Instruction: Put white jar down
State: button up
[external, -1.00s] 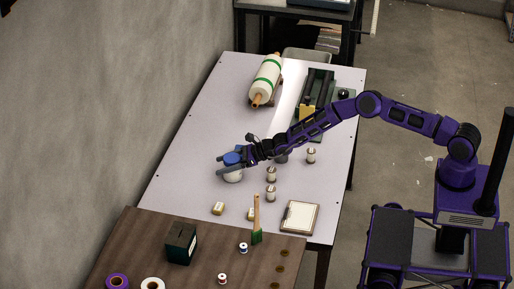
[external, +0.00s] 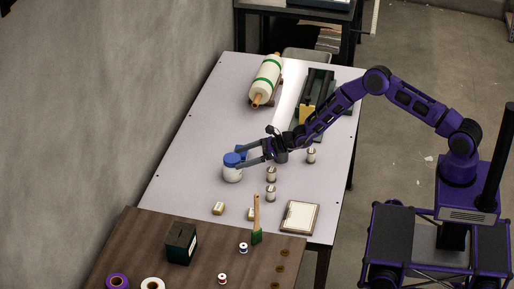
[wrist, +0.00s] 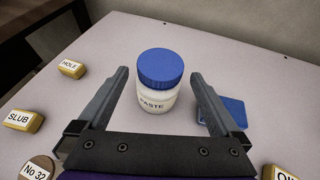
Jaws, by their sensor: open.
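The white jar (external: 232,174) with a blue lid stands upright on the pale table (external: 185,190), left of its middle. In the wrist view the white jar (wrist: 155,100) shows a label reading "PASTE" and stands upright. My gripper (external: 241,158) is open, reaching in from the right at about the height of the lid. In the wrist view my gripper (wrist: 158,73) has one finger on each side of the jar, with a visible gap to both. The jar's far side is hidden.
A flat blue item (wrist: 222,112) lies close to the jar, by the right finger. Small labelled blocks, "HOLE" (wrist: 70,68) and "SLUB" (wrist: 25,120), lie to the left. Small pale bottles (external: 271,175) stand right of the jar. A roll (external: 265,80) lies at the back.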

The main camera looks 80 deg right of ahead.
jog(key=shift+v, duration=2.25)
